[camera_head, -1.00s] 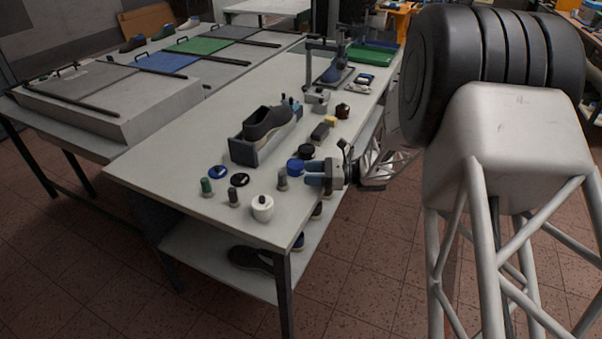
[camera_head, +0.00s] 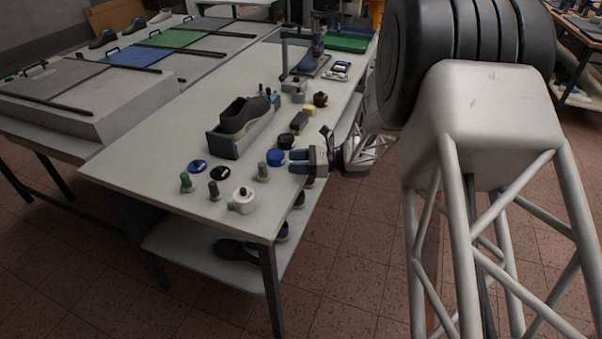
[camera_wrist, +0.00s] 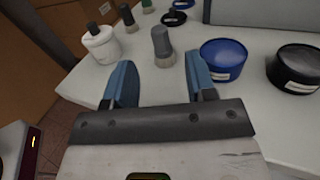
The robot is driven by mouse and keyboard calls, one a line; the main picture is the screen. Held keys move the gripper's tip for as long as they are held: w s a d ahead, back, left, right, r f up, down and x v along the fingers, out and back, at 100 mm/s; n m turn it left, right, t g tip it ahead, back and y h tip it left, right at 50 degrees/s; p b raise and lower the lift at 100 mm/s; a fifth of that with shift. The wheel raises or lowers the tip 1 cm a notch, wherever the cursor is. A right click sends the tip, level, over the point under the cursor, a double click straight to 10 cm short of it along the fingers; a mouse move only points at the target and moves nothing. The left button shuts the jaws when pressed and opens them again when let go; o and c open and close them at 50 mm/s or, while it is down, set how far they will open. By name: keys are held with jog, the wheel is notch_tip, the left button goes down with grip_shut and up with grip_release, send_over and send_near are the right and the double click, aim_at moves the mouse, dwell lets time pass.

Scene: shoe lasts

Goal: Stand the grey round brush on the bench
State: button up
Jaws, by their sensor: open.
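The grey round brush (camera_head: 263,171) stands upright on the bench (camera_head: 150,165) near its right front edge, grey handle up and pale bristles down. It also shows in the wrist view (camera_wrist: 162,45), just ahead of my fingertips and roughly between their lines. My gripper (camera_head: 292,162) is open and empty at the bench's right edge, to the right of the brush. Its two blue fingers (camera_wrist: 158,66) point toward the brush in the wrist view, with a visible gap between them. I cannot tell whether the fingertips touch anything.
A blue tin (camera_head: 276,157) and a black tin (camera_head: 286,141) stand close behind the brush. A dark brush (camera_head: 213,190), a green brush (camera_head: 186,182) and a white pot (camera_head: 243,200) stand to its left.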

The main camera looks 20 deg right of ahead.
jog(key=w+a+r+m+t+h, duration=0.1)
jog(key=w+r+m+t+h, duration=0.6)
jog(key=r+m, duration=0.45)
jog(key=s+r+m+h, duration=0.6)
jog(key=r+m+h, duration=0.3)
jog(key=m, duration=0.6)
jog(key=s+a+m+g, duration=0.3)
jog(key=s+m, duration=0.4)
jog(key=s, duration=0.4)
jog(key=s+a+m+g, duration=0.4)
jog(key=s+m, duration=0.4)
jog(key=s, duration=0.3)
jog(key=s+a+m+g, duration=0.3)
jog(key=s+m, duration=0.5)
jog(key=s, duration=0.4)
jog(key=shift+a+r+g+h, duration=0.25)
jog(key=shift+r+g+h, duration=0.1)
jog(key=shift+g, duration=0.35)
